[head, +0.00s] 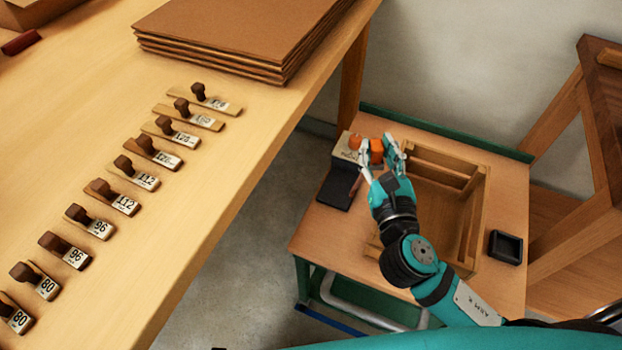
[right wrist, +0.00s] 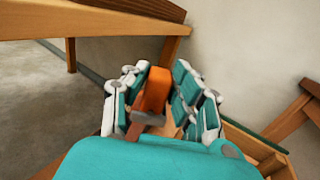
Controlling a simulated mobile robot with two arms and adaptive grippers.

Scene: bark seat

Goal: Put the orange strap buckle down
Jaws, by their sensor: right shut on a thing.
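The orange strap buckle (head: 377,151) is between the fingers of my right gripper (head: 381,158), which is shut on it. In the right wrist view the buckle (right wrist: 155,90) stands up between the two teal and white fingers, with a brownish piece at its lower end. In the head view the buckle is over the back left part of the small table (head: 318,222), near the wooden tray (head: 482,205). I cannot tell whether it touches anything below. My left gripper is not in view.
A pale block with an orange top (head: 347,150) and a dark flat pad (head: 337,189) are left of the gripper. A black dish (head: 505,247) sits at the right. The long bench (head: 215,165) carries several numbered stamps and stacked brown boards (head: 240,25).

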